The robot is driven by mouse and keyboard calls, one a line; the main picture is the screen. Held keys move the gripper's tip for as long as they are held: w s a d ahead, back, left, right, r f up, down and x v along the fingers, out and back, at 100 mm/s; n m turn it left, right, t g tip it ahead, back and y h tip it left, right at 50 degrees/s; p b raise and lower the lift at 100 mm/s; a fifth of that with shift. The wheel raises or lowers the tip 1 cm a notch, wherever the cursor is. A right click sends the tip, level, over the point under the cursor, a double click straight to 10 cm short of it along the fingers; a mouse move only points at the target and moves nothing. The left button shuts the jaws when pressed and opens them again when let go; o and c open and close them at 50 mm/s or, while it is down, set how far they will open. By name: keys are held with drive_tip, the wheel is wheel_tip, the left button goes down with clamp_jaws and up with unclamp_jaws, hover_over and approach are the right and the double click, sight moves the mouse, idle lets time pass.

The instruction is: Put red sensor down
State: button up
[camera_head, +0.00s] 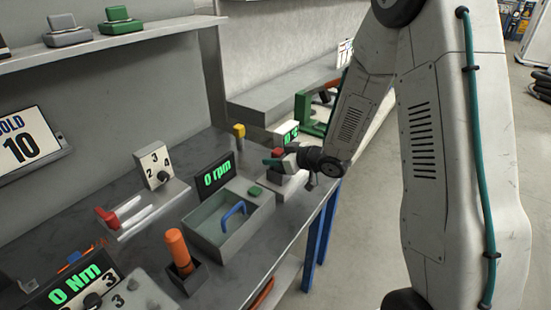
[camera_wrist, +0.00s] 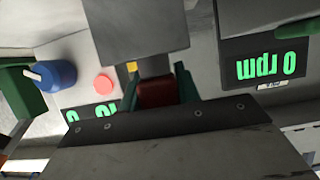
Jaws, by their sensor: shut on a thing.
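My gripper (camera_head: 275,161) is over the right end of the workbench, beside a small station with a green-lit display. Its teal fingers are shut on the red sensor (camera_head: 278,152), of which only a small red part shows in the head view. In the wrist view the dark red body of the sensor (camera_wrist: 157,93) sits between the two teal fingers of my gripper (camera_wrist: 156,88). A dark grey block (camera_wrist: 137,28) lies just beyond it in that view. Whether the sensor touches a surface is hidden.
A grey box with a blue handle (camera_head: 234,212) and a "0 rpm" display (camera_head: 215,175) stand left of my gripper. A yellow block (camera_head: 239,131) and a green frame (camera_head: 317,120) are behind. A shelf (camera_head: 120,39) holds grey and green sensors.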

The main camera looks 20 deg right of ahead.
drive_tip(key=shift+f, duration=0.15)
drive_tip(key=o, duration=0.7)
drive_tip(key=shift+r, duration=0.25)
drive_tip(key=s+d+r+m+g+h, duration=0.2)
drive_tip(key=s+d+r+m+h, duration=0.1)
drive_tip(key=s+d+r+h, duration=0.4)
drive_tip(key=s+d+r+m+g+h, duration=0.1)
drive_tip(key=s+d+r+m+h, duration=0.25)
drive_tip(key=s+d+r, duration=0.45)
drive_tip(key=s+a+r+g+y, duration=0.1)
drive_tip(key=s+a+r+g, duration=0.1)
drive_tip(key=s+a, duration=0.4)
drive_tip(key=s+a+r+g+y, duration=0.1)
drive_tip(key=s+a+g, duration=0.3)
drive_tip(key=s, duration=1.3)
drive_tip(key=shift+s+a+r+m+g+y, duration=0.2)
drive_tip(key=shift+a+r+m+g+y, duration=0.15)
drive_tip(key=shift+a, duration=0.6)
